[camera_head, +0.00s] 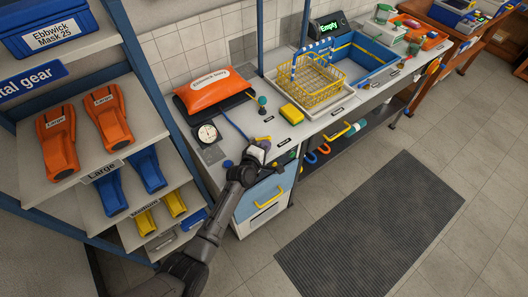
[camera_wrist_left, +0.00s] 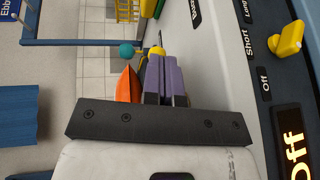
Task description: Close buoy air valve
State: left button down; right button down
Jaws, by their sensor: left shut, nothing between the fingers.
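The orange buoy (camera_head: 213,92), labelled Ebbwick Buoy, lies on a black pad on the counter. A teal ball-shaped knob (camera_head: 262,100) stands just right of it, near a blue hose. I cannot tell for sure which part is the air valve. My left gripper (camera_head: 266,143) is over the counter's front edge, nearer than the teal knob and apart from it. In the left wrist view its two purple fingers (camera_wrist_left: 166,76) are together and empty. The teal knob (camera_wrist_left: 126,50) and part of the buoy (camera_wrist_left: 127,84) show beyond them. A yellow ball (camera_wrist_left: 157,51) shows at the fingertips, its contact unclear. My right gripper is out of view.
A round gauge (camera_head: 207,133) lies left of my gripper. A yellow sponge (camera_head: 291,114) and a yellow wire basket (camera_head: 315,85) are to the right. A yellow rotary knob (camera_wrist_left: 286,40) sits beside Short, Long and Off labels. A shelf rack (camera_head: 150,128) stands left.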

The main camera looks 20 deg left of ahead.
aim_at(268, 139)
pick_arm(q)
jog(key=shift+b+x, duration=0.45)
jog(key=shift+x, duration=0.4)
jog(key=shift+w+a+r+b, duration=0.1)
jog(key=shift+w+a+b, duration=0.1)
jog(key=shift+w+b, duration=0.35)
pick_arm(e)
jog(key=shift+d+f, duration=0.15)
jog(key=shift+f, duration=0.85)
pick_arm(q)
jog(key=shift+w, duration=0.15)
jog(key=shift+w+a, duration=0.1)
jog(key=shift+a, duration=0.05)
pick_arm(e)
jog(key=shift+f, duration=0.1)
